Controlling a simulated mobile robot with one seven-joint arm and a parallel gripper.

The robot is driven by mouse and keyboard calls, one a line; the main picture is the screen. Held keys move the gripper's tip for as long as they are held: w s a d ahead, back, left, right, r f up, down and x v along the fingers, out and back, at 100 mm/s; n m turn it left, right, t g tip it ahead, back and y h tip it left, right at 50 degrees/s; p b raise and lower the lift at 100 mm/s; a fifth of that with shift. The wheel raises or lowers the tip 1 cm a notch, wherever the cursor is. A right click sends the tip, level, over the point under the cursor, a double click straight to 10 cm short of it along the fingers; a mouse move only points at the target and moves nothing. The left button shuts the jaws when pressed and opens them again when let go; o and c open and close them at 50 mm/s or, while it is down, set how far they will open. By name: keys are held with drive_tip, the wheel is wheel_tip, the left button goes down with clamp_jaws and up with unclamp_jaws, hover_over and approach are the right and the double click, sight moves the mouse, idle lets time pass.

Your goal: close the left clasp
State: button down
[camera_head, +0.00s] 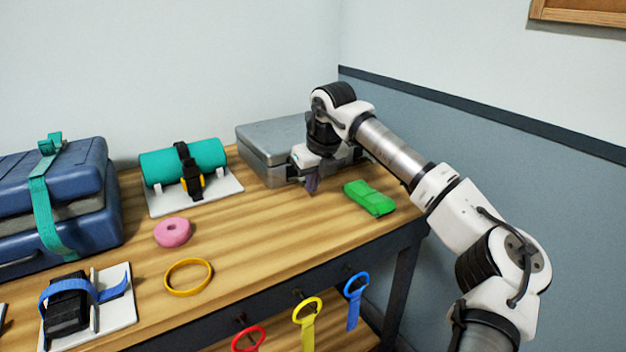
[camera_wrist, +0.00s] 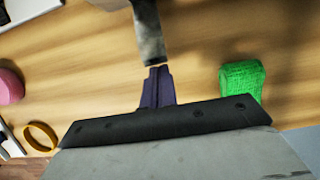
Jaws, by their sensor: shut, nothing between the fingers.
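The grey metal case (camera_head: 262,160) sits at the back right of the table, lid down, partly hidden behind my arm. In the wrist view, a narrow grey strip (camera_wrist: 149,38) runs down from the top edge; it looks like a clasp flap standing out from the case, but I cannot tell for sure. My gripper (camera_head: 311,186) is at the case's front side, pointing down. In the wrist view, its dark purple fingers (camera_wrist: 158,76) are together and empty, with tips very close to the strip's lower end. I cannot tell if they touch. The other clasp is hidden.
A blue strapped case (camera_head: 75,200) stands far left. Wood between is clear.

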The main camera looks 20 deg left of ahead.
drive_tip(key=shift+a+r+p, duration=0.1)
drive_tip(key=shift+r+p, duration=0.2)
drive_tip(key=shift+r, duration=0.15)
drive_tip(key=r+p, duration=0.2)
drive_tip(key=p, duration=0.1)
drive_tip(key=shift+w+a+p, duration=0.3)
drive_tip(key=shift+w+a, duration=0.05)
drive_tip(key=shift+a, duration=0.05)
drive_tip(key=a+r+p, duration=0.1)
drive_tip(key=w+r+p, duration=0.1)
drive_tip(key=p, duration=0.1)
drive_tip(key=shift+w+a+p, duration=0.15)
drive_tip(key=shift+a+p, duration=0.15)
drive_tip(key=shift+a, duration=0.05)
drive_tip(key=shift+a+f, duration=0.15)
drive_tip(key=shift+f, duration=0.1)
drive_tip(key=shift+r, duration=0.1)
drive_tip(key=shift+r+p, duration=0.45)
drive_tip(key=shift+r, duration=0.3)
